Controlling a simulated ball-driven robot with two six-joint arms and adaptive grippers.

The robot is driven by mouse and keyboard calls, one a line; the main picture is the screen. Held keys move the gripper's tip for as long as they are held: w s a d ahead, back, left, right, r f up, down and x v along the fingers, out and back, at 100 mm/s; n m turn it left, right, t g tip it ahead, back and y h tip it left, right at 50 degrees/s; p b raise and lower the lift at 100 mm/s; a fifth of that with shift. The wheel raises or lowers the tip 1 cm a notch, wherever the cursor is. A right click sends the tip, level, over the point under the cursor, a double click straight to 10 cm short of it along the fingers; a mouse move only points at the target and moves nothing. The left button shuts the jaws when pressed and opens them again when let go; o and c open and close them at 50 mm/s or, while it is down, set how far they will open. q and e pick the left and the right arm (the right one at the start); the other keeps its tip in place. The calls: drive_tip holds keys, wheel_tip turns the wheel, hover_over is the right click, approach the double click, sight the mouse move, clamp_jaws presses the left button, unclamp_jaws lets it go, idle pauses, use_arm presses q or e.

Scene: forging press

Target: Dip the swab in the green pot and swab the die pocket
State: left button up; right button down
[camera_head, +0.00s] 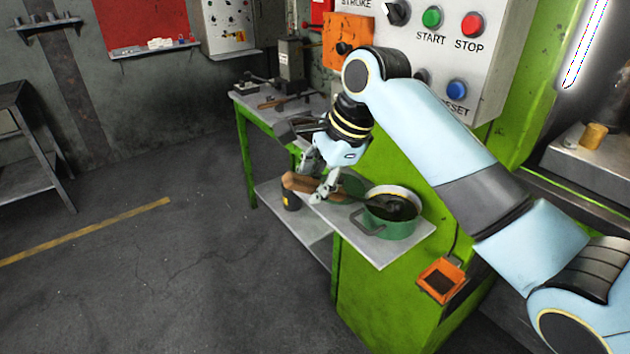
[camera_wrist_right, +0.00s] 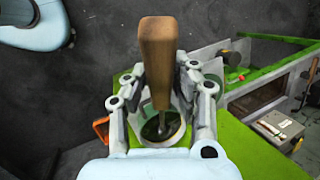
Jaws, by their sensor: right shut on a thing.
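The green pot (camera_head: 392,222), with a pale rim and dark contents, stands on a small grey shelf beside the press. My right gripper (camera_head: 322,190) is left of the pot and shut on the swab, whose wooden handle (camera_head: 300,184) sticks out to the left. In the right wrist view the handle (camera_wrist_right: 157,55) rises between the fingers, and its thin shaft points at the green pot (camera_wrist_right: 150,138) beyond. I cannot tell whether the swab's tip touches the contents. The die pocket cannot be made out. My left gripper is not in view.
A grey side bench (camera_head: 275,105) with tools stands behind the gripper. The control panel (camera_head: 450,50) rises behind my arm. An orange box (camera_head: 441,281) sits right of the pot's shelf. A brass-coloured cylinder (camera_head: 594,136) stands in the press opening. The floor at left is clear.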

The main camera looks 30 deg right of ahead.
drive_tip(key=shift+f+p, duration=0.1)
drive_tip(key=shift+p, duration=0.25)
idle(0.7)
idle(0.8)
drive_tip(key=shift+r, duration=3.9)
wheel_tip(320, 180, up, 3)
drive_tip(key=shift+f, duration=0.2)
